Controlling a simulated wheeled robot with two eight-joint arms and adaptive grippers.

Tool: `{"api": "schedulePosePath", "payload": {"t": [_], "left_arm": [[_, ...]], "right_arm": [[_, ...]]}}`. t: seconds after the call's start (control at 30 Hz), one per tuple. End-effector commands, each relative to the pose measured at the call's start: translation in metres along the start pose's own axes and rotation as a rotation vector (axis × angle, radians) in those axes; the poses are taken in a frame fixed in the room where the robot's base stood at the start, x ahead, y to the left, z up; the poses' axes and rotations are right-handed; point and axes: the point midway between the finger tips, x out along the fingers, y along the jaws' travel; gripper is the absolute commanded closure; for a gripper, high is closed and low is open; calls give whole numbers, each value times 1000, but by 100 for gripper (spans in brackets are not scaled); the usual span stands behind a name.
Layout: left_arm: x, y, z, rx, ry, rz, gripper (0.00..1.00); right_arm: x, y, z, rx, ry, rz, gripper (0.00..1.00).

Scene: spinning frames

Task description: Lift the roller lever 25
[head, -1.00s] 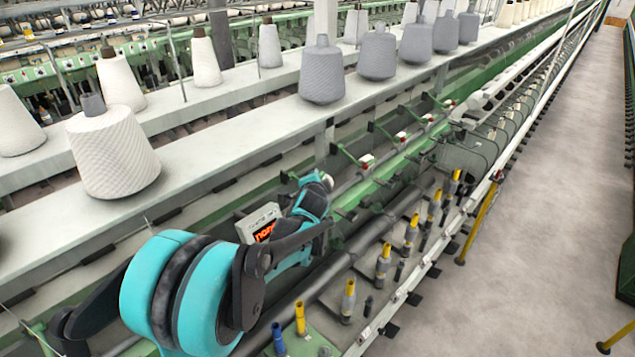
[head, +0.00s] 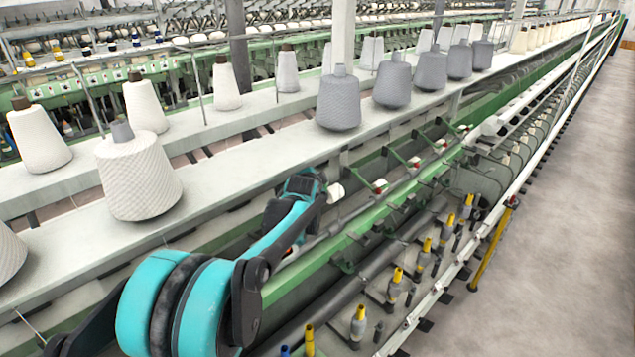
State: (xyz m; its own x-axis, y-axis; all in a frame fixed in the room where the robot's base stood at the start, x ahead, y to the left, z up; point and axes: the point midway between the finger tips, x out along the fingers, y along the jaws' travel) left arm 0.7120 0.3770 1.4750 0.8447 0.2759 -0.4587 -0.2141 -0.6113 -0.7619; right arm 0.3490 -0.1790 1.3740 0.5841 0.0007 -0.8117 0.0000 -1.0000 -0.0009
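Several roller levers, green arms with small white-and-red rollers, stand in a row along the frame's green rail; a near one is the roller lever (head: 380,187) just right of my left arm's end. I cannot tell which one is number 25. My teal and black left arm reaches in from the left. Its far end, with my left gripper (head: 318,192), is over the rail beneath the bobbin shelf. A small white part shows at its tip. The fingers are too hidden to tell open from shut. My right gripper is not in view.
A white shelf (head: 240,165) with white and grey yarn cones runs above the arm. A large white cone (head: 138,178) is near the arm on the left. Yellow-topped spindles (head: 395,285) line the frame's front. The grey aisle floor (head: 545,270) at right is clear.

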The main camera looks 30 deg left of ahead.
Motion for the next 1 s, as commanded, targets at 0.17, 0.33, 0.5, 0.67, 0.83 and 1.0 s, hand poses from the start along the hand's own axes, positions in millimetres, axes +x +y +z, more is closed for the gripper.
{"api": "schedulePosePath", "payload": {"t": [0.17, 0.33, 0.5, 0.67, 0.83, 1.0], "left_arm": [[1, -4, -1, 0, 4, -7, 100], [1, -5, -2, 0, 5, -9, 83], [1, -4, -2, 0, 5, -8, 67], [1, -3, -2, 0, 4, -7, 67], [1, -3, -2, 0, 5, -6, 67], [-2, -2, -2, 0, 5, -5, 67]], "right_arm": [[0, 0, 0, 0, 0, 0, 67], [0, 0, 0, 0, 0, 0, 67], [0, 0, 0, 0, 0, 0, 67], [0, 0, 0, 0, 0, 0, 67], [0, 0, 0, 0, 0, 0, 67], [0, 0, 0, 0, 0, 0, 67]]}}
